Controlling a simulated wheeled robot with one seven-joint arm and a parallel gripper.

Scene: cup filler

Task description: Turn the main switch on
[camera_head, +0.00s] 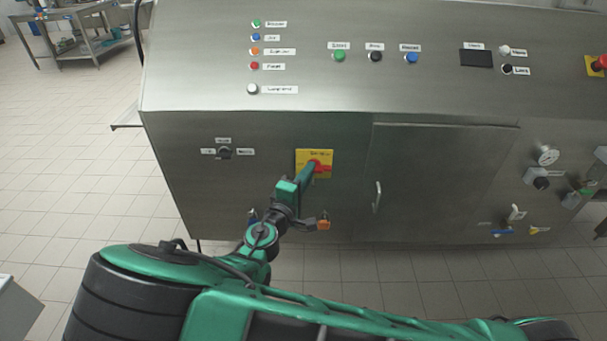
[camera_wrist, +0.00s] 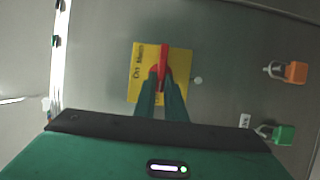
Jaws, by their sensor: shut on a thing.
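The main switch is a red rotary handle (camera_head: 320,167) on a square yellow plate (camera_head: 328,155), on the front panel of the steel machine. In the wrist view the red handle (camera_wrist: 163,56) stands upright over the yellow plate (camera_wrist: 181,62). My gripper (camera_head: 309,170) reaches the switch from the lower left in the head view. In the wrist view my gripper (camera_wrist: 161,84) has its two green fingers shut on the red handle's lower part. The fingers hide that part of the handle.
An orange padlock (camera_wrist: 296,72) and a green padlock (camera_wrist: 284,134) hang at the right in the wrist view. A black selector knob (camera_head: 224,153) is left of the switch. A door handle (camera_head: 377,197) sticks out to the right. Tiled floor lies in front.

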